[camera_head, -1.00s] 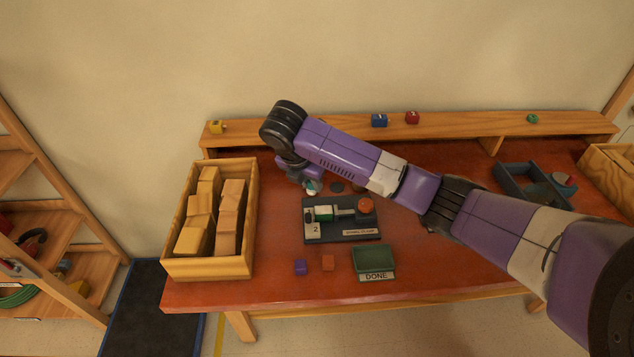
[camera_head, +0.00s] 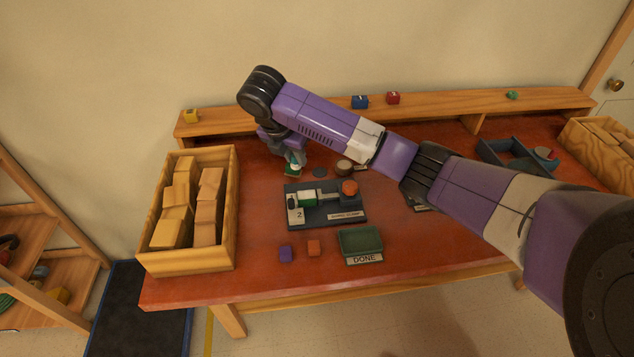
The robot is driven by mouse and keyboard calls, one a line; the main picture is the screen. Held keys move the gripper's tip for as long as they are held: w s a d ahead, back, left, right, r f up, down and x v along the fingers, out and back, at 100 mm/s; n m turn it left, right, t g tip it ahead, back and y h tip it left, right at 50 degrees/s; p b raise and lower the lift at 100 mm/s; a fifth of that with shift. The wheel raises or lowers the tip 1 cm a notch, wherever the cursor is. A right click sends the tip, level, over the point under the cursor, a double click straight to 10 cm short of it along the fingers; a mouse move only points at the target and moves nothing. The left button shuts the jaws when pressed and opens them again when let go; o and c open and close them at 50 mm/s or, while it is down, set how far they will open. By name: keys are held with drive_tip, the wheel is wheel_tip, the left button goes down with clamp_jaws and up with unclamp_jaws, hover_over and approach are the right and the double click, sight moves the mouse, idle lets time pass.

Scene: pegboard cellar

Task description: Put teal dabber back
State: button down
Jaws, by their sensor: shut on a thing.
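My gripper (camera_head: 291,157) points down over the rear left part of the red table. It is shut on a small teal and white thing (camera_head: 293,170), which looks like the teal dabber; the jaws partly hide it. I cannot tell whether its lower end touches the table. A dark flat disc (camera_head: 320,173) lies just right of it, and a brown round pot (camera_head: 344,166) stands further right by a small label. In front is a dark fixture (camera_head: 340,218) marked 2, bearing a green and white cylinder (camera_head: 309,199) and an orange round knob (camera_head: 349,187).
A wooden box of blocks (camera_head: 232,215) stands at the left. A green DONE tray (camera_head: 343,242), a purple cube (camera_head: 285,254) and an orange cube (camera_head: 314,248) are at the front. A blue-grey tray (camera_head: 490,150) is at the right. A raised shelf (camera_head: 430,103) runs along the back.

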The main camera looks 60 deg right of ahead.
drive_tip(key=d+r+n+t+y+b, duration=0.2)
drive_tip(key=d+r+n+t+b, duration=0.1)
drive_tip(key=d+r+n+b, duration=0.75)
drive_tip(key=shift+m, duration=0.45)
drive_tip(key=f+b, duration=0.1)
drive_tip(key=f, duration=0.6)
drive_tip(key=d+f+b, duration=0.1)
drive_tip(key=f, duration=0.6)
drive_tip(key=f+b, duration=0.1)
drive_tip(key=f, duration=0.7)
drive_tip(key=shift+d, duration=0.4)
drive_tip(key=shift+f, duration=0.15)
drive_tip(key=c, duration=1.2)
unclamp_jaws()
